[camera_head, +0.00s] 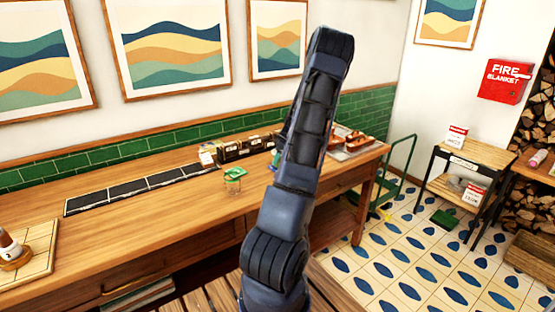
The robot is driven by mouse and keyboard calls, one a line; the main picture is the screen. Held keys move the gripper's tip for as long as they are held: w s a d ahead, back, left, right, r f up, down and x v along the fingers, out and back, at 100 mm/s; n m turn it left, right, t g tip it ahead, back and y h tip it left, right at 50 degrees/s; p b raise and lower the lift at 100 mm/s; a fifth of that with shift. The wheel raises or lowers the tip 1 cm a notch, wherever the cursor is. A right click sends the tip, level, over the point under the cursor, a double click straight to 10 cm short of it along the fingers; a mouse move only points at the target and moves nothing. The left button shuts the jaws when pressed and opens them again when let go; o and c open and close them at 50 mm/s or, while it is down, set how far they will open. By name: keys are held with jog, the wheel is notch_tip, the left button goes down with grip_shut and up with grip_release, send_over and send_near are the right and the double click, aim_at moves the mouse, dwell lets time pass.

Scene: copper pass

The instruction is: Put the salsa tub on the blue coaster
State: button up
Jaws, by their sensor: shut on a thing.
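My arm (305,150) rises through the middle of the view and covers part of the wooden counter. My gripper is hidden behind it, so its fingers and anything between them do not show. I cannot make out the salsa tub or the blue coaster for certain. A small clear container with a green top (234,179) stands on the counter just left of my arm. A small blue-teal shape (275,160) shows at my arm's left edge, too little of it to name.
The wooden counter (160,225) has free room at its middle and front. A row of dark panels (140,190) lies along its back left. A wooden board (30,245) with a bottle is at far left. Small boxes (240,147) stand at the back; a tray (352,150) is right of my arm.

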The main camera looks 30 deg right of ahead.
jog(key=shift+f, duration=0.55)
jog(key=o, duration=1.1)
jog(key=shift+f, duration=0.1)
